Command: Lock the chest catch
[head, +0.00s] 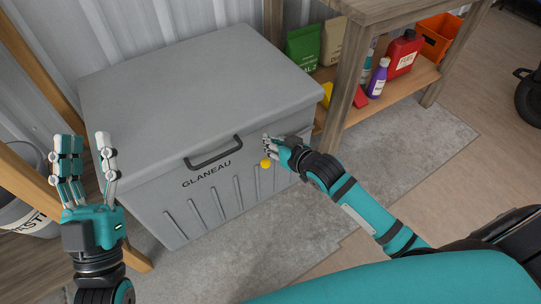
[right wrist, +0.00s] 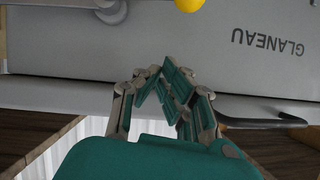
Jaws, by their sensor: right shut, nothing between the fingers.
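The grey chest (head: 228,185) stands on the floor with its lid (head: 195,90) down. A dark handle (head: 214,153) is on the lid's front edge above the GLANEAU lettering. A yellow knob (head: 265,163) is on the front face, right of the lettering; it also shows at the top of the right wrist view (right wrist: 189,4). A grey round part (right wrist: 108,8) shows beside it there. My right gripper (head: 268,143) is shut and empty, in front of the lid edge just above the knob. It hides part of the chest front. My left gripper (head: 87,142) is open and empty, left of the chest.
A wooden shelf (head: 392,90) right of the chest holds a red jug (head: 403,55), bottles, bags and an orange crate (head: 438,36). A wooden frame and grey bucket (head: 30,215) are at the left. The grey mat (head: 420,140) at the right has clear room.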

